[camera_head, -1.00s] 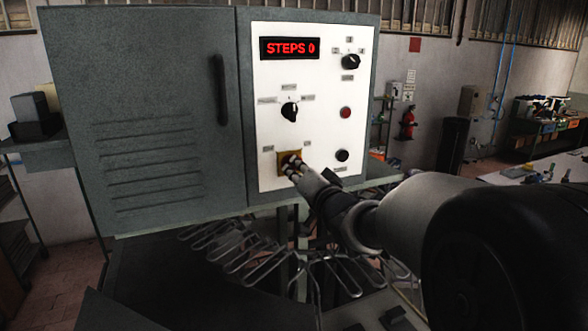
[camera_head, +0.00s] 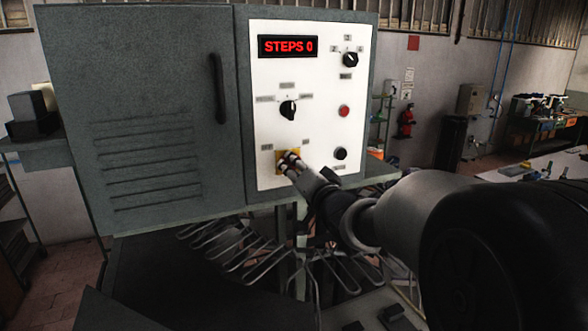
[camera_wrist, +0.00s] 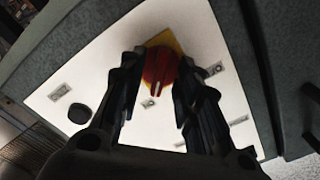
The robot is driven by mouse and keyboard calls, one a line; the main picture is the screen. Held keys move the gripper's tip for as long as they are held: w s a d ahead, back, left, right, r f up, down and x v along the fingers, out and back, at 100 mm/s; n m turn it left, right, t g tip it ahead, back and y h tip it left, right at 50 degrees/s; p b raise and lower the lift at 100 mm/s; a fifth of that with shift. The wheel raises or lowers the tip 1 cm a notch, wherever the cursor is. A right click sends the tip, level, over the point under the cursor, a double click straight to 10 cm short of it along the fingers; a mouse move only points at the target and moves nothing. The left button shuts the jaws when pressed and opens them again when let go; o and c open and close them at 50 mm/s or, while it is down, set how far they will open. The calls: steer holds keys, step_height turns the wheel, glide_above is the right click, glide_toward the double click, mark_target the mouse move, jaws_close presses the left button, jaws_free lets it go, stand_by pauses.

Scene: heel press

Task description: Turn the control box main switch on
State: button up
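The main switch is a red knob (camera_wrist: 159,68) with a white mark, on a yellow plate (camera_wrist: 163,42) low on the white panel of the control box (camera_head: 140,110). In the wrist view, the mark points towards the bottom of the picture. My gripper (camera_wrist: 162,72) reaches the knob with one finger on either side. The fingers stand apart, close to its edges; whether they touch it is hard to tell. In the head view, my gripper (camera_head: 288,162) covers most of the knob and part of the yellow plate.
The panel also carries a lit red display (camera_head: 288,46) reading STEPS 0, a black selector (camera_head: 288,110), an upper black knob (camera_head: 350,60), a red button (camera_head: 344,111) and a black button (camera_head: 340,154). A wire rack (camera_head: 250,255) lies below the box.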

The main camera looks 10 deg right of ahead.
steer(key=s+d, duration=0.2)
steer(key=s, duration=1)
steer(key=shift+d, duration=0.15)
